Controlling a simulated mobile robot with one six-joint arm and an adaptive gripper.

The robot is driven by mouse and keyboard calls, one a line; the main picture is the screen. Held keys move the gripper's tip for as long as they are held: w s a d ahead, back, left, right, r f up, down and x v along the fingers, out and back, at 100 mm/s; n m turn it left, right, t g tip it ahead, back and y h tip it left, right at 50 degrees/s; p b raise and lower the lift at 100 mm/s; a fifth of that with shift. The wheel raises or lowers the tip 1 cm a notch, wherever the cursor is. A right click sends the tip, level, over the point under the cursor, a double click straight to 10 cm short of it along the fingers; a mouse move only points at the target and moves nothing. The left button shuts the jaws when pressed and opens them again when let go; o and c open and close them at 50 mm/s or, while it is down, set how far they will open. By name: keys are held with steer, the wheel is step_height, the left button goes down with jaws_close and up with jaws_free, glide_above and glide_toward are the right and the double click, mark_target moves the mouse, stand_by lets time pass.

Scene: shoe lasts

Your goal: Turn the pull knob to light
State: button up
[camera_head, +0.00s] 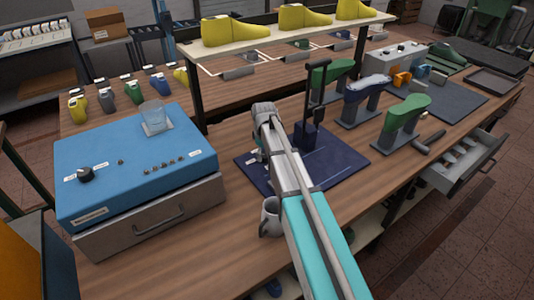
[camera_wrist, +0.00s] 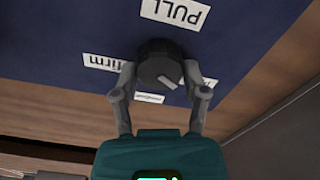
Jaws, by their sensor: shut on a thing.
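In the wrist view, a round black pull knob (camera_wrist: 158,58) sits on a dark blue panel (camera_wrist: 60,30). A pale pointer line on its face aims toward the lower right of the picture, between the small lower label (camera_wrist: 149,98) and a partly hidden label at the right (camera_wrist: 208,83). An upside-down "PULL" label (camera_wrist: 176,11) is above the knob, and a label ending in "firm" (camera_wrist: 101,63) is at its left. My gripper (camera_wrist: 159,72) is shut on the knob, one finger on each side. In the head view, my arm hides the knob.
The dark blue base (camera_head: 343,160) carries a black upright device (camera_head: 305,135). A grey mug (camera_head: 270,217) stands close beside my arm. Shoe lasts on stands (camera_head: 400,125) are at right.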

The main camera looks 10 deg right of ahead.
steer(key=shift+d, duration=0.2)
steer(key=o, duration=1.2)
steer(key=shift+c, duration=0.2)
